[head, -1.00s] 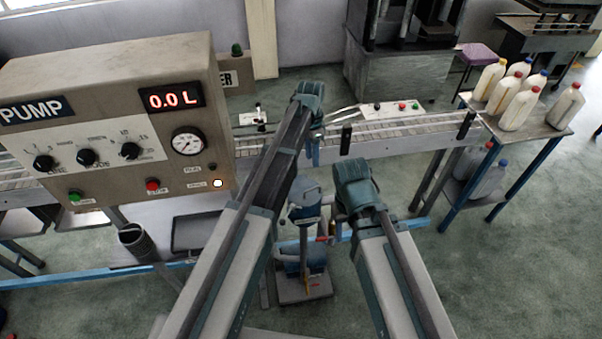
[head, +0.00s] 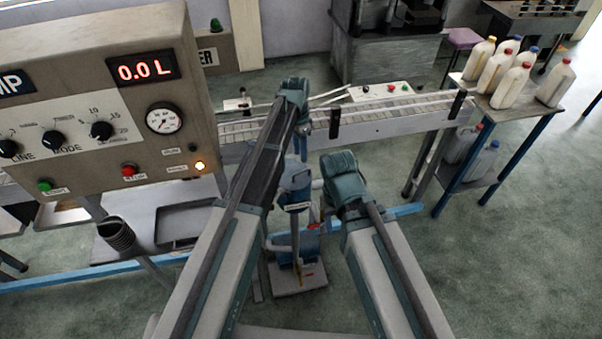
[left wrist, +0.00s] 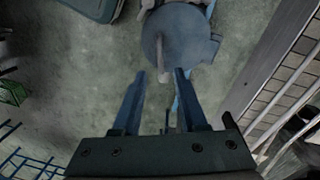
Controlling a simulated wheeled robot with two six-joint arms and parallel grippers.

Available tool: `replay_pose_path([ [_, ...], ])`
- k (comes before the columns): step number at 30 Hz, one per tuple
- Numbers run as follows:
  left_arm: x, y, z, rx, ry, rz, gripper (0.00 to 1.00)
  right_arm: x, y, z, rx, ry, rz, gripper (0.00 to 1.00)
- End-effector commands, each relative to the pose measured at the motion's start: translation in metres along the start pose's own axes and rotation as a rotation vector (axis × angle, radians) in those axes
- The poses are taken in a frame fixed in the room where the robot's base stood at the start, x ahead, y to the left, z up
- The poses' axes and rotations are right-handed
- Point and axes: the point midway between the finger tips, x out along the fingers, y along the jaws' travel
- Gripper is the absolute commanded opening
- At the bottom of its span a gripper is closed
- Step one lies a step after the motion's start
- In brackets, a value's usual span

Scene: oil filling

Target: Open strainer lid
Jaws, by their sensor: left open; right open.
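The strainer (head: 296,196) stands in the middle of the head view, a blue-grey upright body on a pale base plate, partly covered by my arms. In the left wrist view its round blue-grey lid (left wrist: 186,28) is seen from above, with a thin light-coloured bar or handle on it. The lid looks shut, though its seam is hidden. My left gripper (head: 303,148) is open and empty; in the left wrist view its two fingers (left wrist: 158,76) point toward the lid's near edge. My right gripper (head: 324,206) is right of the strainer, its fingers mostly hidden.
The pump panel (head: 100,90) reading 0.0 L is close on the left, with a dark hose cup (head: 118,236) below it. A conveyor (head: 390,118) runs behind. Bottles (head: 513,86) stand on a table at right. The floor (head: 500,260) at lower right is clear.

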Motion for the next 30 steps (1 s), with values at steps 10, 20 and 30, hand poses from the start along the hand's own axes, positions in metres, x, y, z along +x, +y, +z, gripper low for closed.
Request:
replay_pose_path([
  [10,0.055,0.000,0.000,0.000,0.000,0.000,0.42,0.054,-0.005,-0.003,-0.009,0.000,0.002,0.50],
  [20,0.068,0.000,0.000,0.000,0.000,0.000,0.42,0.067,-0.006,-0.004,-0.014,0.000,0.003,0.50],
  [30,0.067,0.000,0.000,0.000,0.000,0.000,0.13,0.066,-0.006,-0.004,-0.013,0.000,0.003,0.50],
])
